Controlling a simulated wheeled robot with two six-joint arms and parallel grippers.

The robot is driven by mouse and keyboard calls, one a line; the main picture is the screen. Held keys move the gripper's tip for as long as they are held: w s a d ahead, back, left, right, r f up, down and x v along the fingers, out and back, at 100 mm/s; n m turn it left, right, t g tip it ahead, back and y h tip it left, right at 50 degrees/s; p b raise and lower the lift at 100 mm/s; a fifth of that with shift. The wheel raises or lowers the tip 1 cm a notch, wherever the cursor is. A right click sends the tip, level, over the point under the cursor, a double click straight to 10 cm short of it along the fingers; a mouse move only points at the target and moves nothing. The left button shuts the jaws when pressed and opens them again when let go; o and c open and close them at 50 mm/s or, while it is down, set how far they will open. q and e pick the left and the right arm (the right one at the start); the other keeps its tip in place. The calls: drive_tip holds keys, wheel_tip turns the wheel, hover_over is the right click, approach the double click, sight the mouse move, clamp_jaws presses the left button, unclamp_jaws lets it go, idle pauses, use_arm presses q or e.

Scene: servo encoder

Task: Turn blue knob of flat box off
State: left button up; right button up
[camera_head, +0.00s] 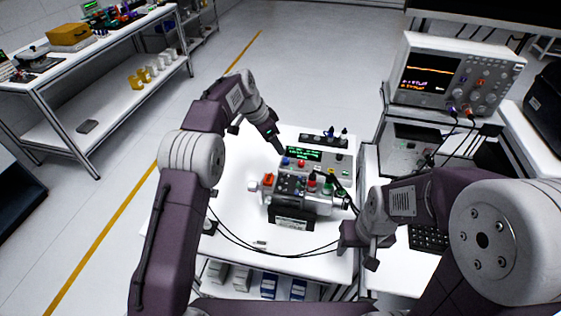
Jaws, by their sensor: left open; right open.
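A low flat box (338,164) with a green-lit display (303,154) lies on the white table, behind the servo encoder unit. A small blue knob (285,162) shows at its front left, with a red knob (301,163) just right of it. My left gripper (279,148) is open and points down at the box's left end, close to the blue knob. I cannot tell whether it touches the knob. The knob's pointer is too small to read. My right gripper (357,246) is open and empty, low at the table's front right.
The servo encoder unit (296,190) with red, green and black parts stands in front of the box. Black cables (245,243) cross the table front. An oscilloscope (449,77) stands on the right bench. The table's left part is clear.

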sight(286, 160)
use_arm(q)
drive_tip(key=x, duration=0.8)
drive_tip(key=shift+d+f+p, duration=0.2)
drive_tip(key=shift+f+p, duration=0.1)
clamp_jaws()
